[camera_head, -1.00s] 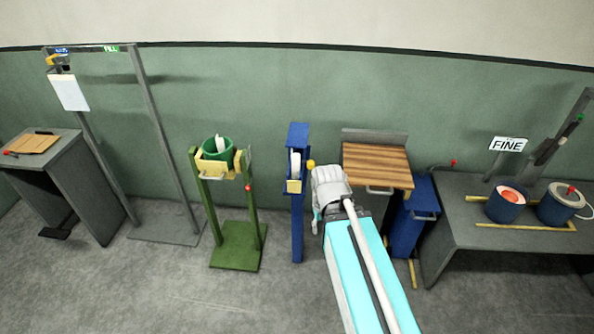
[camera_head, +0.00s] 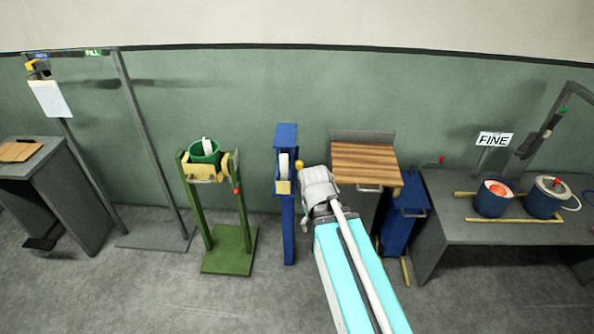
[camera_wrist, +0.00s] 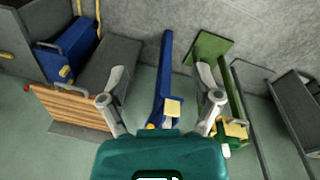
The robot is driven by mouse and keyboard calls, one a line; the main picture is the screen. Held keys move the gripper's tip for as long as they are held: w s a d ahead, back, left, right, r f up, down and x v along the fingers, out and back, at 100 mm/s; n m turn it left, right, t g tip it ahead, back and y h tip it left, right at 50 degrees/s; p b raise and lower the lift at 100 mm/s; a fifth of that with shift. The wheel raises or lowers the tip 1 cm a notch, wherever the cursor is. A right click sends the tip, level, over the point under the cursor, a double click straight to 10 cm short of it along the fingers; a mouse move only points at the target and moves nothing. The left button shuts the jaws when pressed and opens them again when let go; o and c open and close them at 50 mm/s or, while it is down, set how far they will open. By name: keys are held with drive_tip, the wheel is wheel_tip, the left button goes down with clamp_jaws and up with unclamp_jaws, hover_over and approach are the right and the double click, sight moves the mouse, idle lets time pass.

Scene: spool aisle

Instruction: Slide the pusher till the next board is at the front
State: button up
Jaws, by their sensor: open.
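The slatted brown boards (camera_head: 365,162) lie on a grey stand right of centre, with a pale bar handle (camera_head: 369,188) at their front. The boards also show at the left of the wrist view (camera_wrist: 70,106). I cannot tell for sure which part is the pusher. My gripper (camera_wrist: 160,85) is open and empty, its two fingers spread either side of the blue post (camera_wrist: 165,72) in the wrist view. The post (camera_head: 287,225) carries a yellow knob (camera_head: 299,165) and a yellow block (camera_head: 283,187). In the head view my wrist hides the fingertips.
A green stand with a green bucket (camera_head: 204,154) is left of the post. A blue box (camera_head: 404,222) stands right of the boards' stand. A grey bench (camera_head: 450,232) with two blue pots is further right. Grey floor in front is clear.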

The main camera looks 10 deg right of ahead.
drive_tip(key=w+d+f+n+t+h+b, duration=0.35)
drive_tip(key=w+d+f+b, duration=0.2)
drive_tip(key=w+b, duration=0.2)
drive_tip(key=n+t+b, duration=1.3)
drive_tip(key=n+b, duration=1)
drive_tip(key=n, duration=0.4)
approach(299, 167)
drive_tip(key=s, duration=0.3)
drive_tip(key=shift+a+f+m, duration=0.1)
drive_tip(key=shift+a+m, duration=0.15)
drive_tip(key=shift+a, duration=0.2)
drive_tip(key=shift+w, duration=0.15)
drive_tip(key=x, duration=1.3)
drive_tip(key=shift+w+d, duration=0.15)
drive_tip(key=shift+w, duration=0.1)
drive_tip(key=shift+c, duration=0.2)
drive_tip(key=shift+s, duration=0.1)
clamp_jaws()
